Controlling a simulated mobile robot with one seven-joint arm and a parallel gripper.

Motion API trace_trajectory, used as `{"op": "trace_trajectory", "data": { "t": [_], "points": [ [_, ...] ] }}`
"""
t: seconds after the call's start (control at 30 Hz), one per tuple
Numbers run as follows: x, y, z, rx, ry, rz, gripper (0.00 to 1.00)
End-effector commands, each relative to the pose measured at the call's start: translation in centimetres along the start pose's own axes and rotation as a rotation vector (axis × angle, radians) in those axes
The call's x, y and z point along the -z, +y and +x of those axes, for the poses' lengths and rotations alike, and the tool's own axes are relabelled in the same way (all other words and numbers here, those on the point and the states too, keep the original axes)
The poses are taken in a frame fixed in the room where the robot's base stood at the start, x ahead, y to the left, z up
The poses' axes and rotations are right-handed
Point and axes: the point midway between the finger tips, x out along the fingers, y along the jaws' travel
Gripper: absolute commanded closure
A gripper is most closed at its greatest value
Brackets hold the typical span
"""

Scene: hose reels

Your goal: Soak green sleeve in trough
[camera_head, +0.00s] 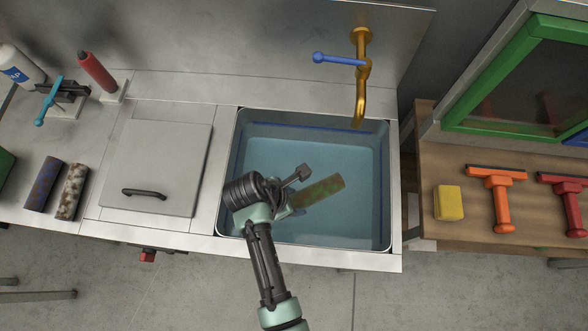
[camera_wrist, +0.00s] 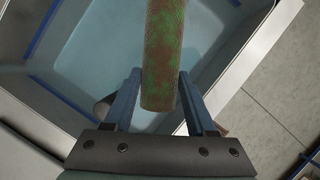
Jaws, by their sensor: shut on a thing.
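The green sleeve (camera_head: 318,190) is a cylinder mottled green and brown. My gripper (camera_head: 292,205) is shut on its near end and holds it over the trough (camera_head: 393,170). In the wrist view the sleeve (camera_wrist: 163,50) stands between the two blue fingers of my gripper (camera_wrist: 160,100). The trough is a rectangular steel basin with bluish water (camera_head: 260,160) in it. I cannot tell whether the sleeve touches the water. My wrist hides part of the trough's left front.
A brass tap (camera_head: 360,90) with a blue lever (camera_head: 335,60) rises at the trough's back right. A lidded panel (camera_head: 160,160) and two sleeves, blue-brown (camera_head: 44,184) and speckled (camera_head: 73,191), lie left. A wooden bench with a yellow sponge (camera_head: 448,203) and squeegees (camera_head: 500,195) stands right.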

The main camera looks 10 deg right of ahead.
Motion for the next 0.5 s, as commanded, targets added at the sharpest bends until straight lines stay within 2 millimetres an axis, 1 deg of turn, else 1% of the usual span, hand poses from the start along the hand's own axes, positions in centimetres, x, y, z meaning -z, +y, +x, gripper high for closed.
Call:
{"op": "trace_trajectory", "data": {
  "t": [0.03, 0.5],
  "points": [
    [0.5, 0.0, 1.1, 0.000, 0.000, 0.001, 1.00],
    [2.3, -0.1, 5.5, 0.002, 0.000, 0.001, 1.00]
  ]
}}
